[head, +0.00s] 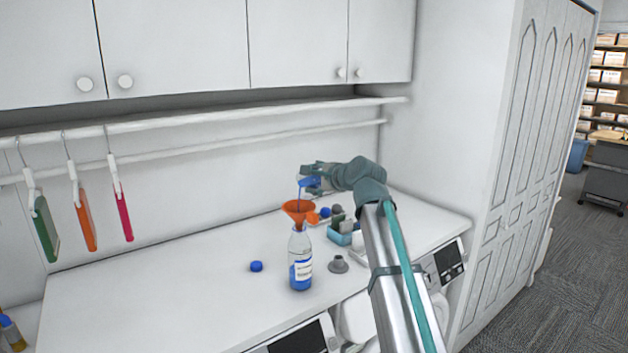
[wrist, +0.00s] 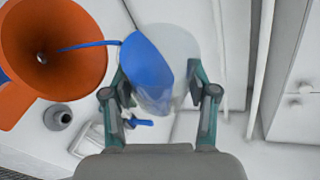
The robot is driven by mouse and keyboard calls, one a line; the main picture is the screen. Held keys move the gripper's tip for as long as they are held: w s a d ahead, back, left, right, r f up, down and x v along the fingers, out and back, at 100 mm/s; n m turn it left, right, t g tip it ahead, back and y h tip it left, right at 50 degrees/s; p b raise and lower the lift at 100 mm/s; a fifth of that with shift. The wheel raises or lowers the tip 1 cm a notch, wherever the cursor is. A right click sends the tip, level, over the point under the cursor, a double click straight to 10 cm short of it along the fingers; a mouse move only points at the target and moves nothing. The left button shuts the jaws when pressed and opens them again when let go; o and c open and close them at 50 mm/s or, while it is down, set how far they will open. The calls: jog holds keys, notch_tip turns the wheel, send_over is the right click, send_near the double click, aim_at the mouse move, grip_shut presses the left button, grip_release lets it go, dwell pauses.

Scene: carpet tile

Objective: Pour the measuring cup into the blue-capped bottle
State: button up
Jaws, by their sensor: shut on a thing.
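My gripper (wrist: 163,95) is shut on the measuring cup (wrist: 180,50), a clear cup with blue liquid in it. The cup is tilted, and a thin blue stream (wrist: 90,45) runs from its lip into the orange funnel (wrist: 60,40). In the head view the cup (head: 308,182) is above and slightly right of the funnel (head: 297,208). The funnel stands in the neck of the clear bottle (head: 300,250), which is upright on the counter with a white label and blue liquid in its lower part. A blue cap (head: 256,266) lies on the counter left of the bottle.
A grey stopper-like piece (head: 338,264) stands right of the bottle. A blue holder (head: 340,236) and several small items are behind it. Hangers with coloured pieces (head: 121,212) hang from a rail at left. The counter's left part (head: 150,300) is clear.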

jog(key=shift+s+a+f+n+t+b, duration=0.1)
jog(key=shift+f+n+t+b, duration=0.1)
jog(key=shift+n+t+b, duration=0.45)
jog(key=shift+s+a+f+n+b, duration=0.1)
jog(key=shift+s+f+n+b, duration=0.2)
jog(key=shift+b, duration=0.65)
jog(key=shift+w+a+f+n+t+b, duration=0.1)
jog(key=shift+n+t+b, duration=0.25)
jog(key=shift+n+b, duration=0.35)
dwell(5.7)
